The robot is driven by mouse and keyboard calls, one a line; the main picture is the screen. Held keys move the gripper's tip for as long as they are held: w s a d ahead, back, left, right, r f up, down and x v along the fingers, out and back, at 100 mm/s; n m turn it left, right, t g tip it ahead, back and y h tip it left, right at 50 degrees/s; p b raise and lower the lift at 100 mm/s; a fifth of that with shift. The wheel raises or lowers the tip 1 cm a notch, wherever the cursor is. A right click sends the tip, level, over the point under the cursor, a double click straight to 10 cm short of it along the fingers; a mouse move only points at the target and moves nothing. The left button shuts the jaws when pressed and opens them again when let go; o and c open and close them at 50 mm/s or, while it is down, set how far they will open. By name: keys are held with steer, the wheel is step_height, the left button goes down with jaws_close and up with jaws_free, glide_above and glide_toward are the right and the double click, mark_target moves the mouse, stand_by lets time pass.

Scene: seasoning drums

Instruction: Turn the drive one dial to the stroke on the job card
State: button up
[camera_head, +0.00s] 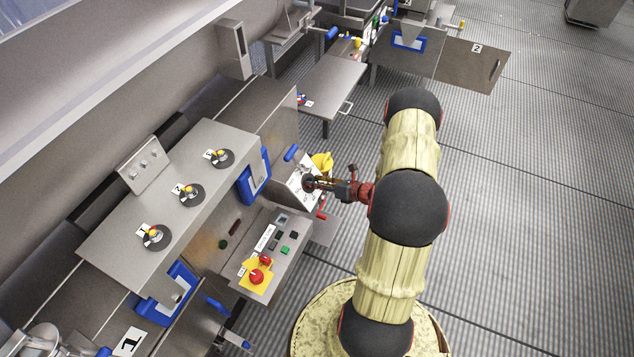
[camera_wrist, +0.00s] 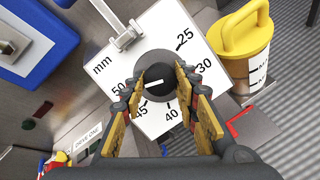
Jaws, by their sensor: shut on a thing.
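The drive one dial (camera_wrist: 154,70) is a dark round knob with a short white mark, on a white plate (camera_wrist: 150,122) marked in mm. The numbers 25, 30, 40, 45 and 50 show; part of the scale is hidden by a finger. The white mark runs nearly level across the knob; I cannot tell which number it indicates. My gripper (camera_wrist: 160,84) is shut on the knob, one finger on each side. In the head view my gripper (camera_head: 322,184) meets the plate (camera_head: 298,174) from the right. A "DRIVE ONE" label (camera_wrist: 88,138) is at lower left. I cannot make out a job card.
A yellow-lidded container (camera_wrist: 243,55) stands close right of the plate, and a metal latch (camera_wrist: 122,30) sits above it. A control panel (camera_head: 268,252) with a red stop button (camera_head: 257,277) is nearby. Floor at right is clear.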

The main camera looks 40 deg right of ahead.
stand_by(0.3)
steer(key=o, duration=1.1)
steer(key=shift+o, duration=0.3)
steer(key=v, duration=1.2)
